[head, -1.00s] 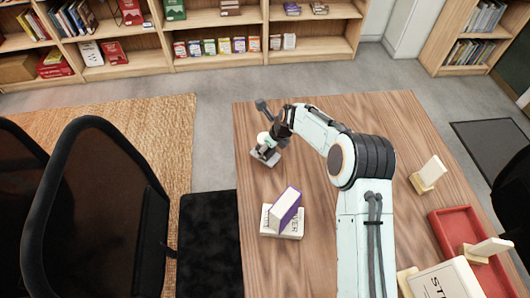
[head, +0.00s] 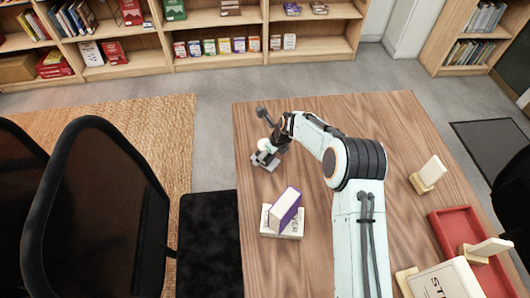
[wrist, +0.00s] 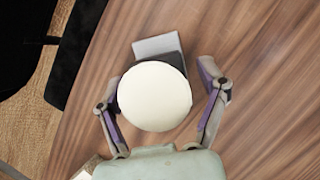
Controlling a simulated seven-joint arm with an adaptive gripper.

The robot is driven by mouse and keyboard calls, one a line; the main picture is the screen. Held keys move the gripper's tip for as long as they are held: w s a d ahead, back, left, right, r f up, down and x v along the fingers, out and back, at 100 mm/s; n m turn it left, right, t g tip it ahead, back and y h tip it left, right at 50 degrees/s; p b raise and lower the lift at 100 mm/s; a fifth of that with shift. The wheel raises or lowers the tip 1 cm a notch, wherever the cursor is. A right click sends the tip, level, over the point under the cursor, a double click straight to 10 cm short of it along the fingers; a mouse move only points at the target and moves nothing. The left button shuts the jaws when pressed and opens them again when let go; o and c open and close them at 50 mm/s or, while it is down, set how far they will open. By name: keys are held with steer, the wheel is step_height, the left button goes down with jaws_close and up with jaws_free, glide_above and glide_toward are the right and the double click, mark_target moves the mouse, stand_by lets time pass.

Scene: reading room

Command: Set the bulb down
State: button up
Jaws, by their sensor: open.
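The bulb shows as a round white ball (wrist: 154,97) in the wrist view, and as a small pale ball (head: 263,145) at the table's far left in the head view. A grey block-like holder (wrist: 158,46) sticks out from behind it; its lower part (head: 261,160) shows on the table in the head view. My gripper (wrist: 162,82) is open, with one finger on each side of the bulb and gaps visible between. It also shows at the holder in the head view (head: 272,154). The bulb's underside is hidden, so I cannot tell how it meets the holder.
A purple-and-white book (head: 286,208) stands on a flat white book (head: 289,229) nearer on the wooden table (head: 320,265). A red tray (head: 447,234), a pale upright block on a stand (head: 428,175) and a large book (head: 447,282) are at the right. The table's left edge is close to the holder.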

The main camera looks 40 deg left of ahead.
steer(key=v, duration=1.1)
steer(key=shift+d+r, duration=0.2)
steer(key=shift+r, duration=0.15)
steer(key=s+d+r+n+h, duration=0.25)
steer(key=d+r+n, duration=0.3)
steer(key=d, duration=0.55)
steer(key=s+d+r+n+h, duration=0.1)
steer(key=s+d+r+n, duration=0.4)
steer(key=d, duration=0.6)
steer(key=s+d+r+n, duration=0.1)
steer(key=s+d+n, duration=0.7)
steer(key=s+d, duration=0.4)
steer(key=s, duration=0.3)
steer(key=shift+d+r+n, duration=0.25)
steer(key=shift+d+n, duration=0.1)
steer(key=shift+d, duration=0.05)
steer(key=shift+s, duration=0.1)
